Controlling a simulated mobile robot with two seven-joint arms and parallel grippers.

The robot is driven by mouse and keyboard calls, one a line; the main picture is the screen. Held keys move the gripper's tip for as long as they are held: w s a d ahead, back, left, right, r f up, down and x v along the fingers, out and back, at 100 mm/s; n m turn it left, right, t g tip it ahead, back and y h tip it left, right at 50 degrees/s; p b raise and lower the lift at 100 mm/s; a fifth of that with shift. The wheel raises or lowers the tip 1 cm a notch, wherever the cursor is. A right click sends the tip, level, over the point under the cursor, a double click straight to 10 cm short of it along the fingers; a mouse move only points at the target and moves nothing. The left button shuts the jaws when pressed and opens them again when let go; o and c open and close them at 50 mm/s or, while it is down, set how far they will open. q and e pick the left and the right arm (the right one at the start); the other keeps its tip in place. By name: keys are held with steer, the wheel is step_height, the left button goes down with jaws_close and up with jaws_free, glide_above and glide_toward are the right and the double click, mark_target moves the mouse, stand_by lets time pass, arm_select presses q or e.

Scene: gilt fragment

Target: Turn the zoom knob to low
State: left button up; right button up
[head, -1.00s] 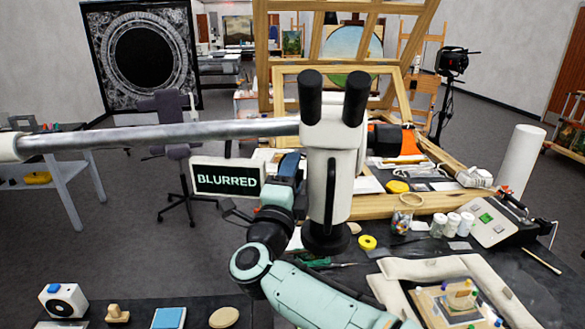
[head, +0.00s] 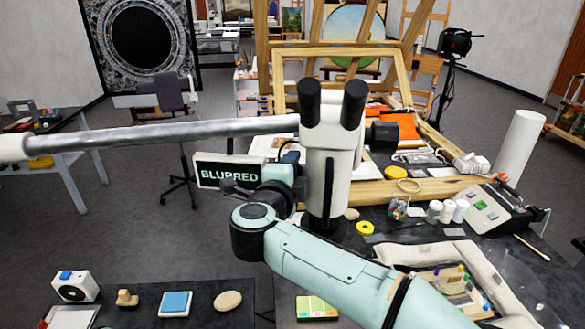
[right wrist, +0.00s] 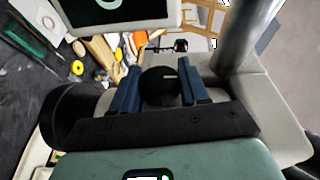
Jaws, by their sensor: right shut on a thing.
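The white microscope (head: 330,165) stands upright in the head view, with two black eyepieces on top. Its display (head: 228,172) reads BLURRED, and a corner of it shows in the right wrist view (right wrist: 118,12). A black round knob with a short white mark (right wrist: 158,88) sits between the blue fingers of my right gripper (right wrist: 160,72), which is shut on it. In the head view, my right arm crosses in front of the microscope's base, and its fingers and this knob are largely hidden. A larger black cylinder (head: 382,134) sticks out on the microscope's right. My left gripper is out of view.
A metal boom (head: 160,134) runs left from the microscope. A wooden frame (head: 430,187) lies behind it. A padded tray (head: 425,254) with small pieces, white jars (head: 447,211) and a yellow tape roll (head: 365,228) crowd the right side.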

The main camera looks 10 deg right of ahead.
steer(key=o, duration=1)
steer(key=shift+c, duration=0.2)
steer(key=shift+s+a, duration=0.25)
steer(key=shift+s, duration=0.25)
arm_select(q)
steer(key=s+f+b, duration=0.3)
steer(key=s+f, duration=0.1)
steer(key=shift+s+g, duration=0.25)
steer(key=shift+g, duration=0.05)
arm_select(e)
steer(key=v, duration=1.2)
steer(key=shift+s, duration=0.25)
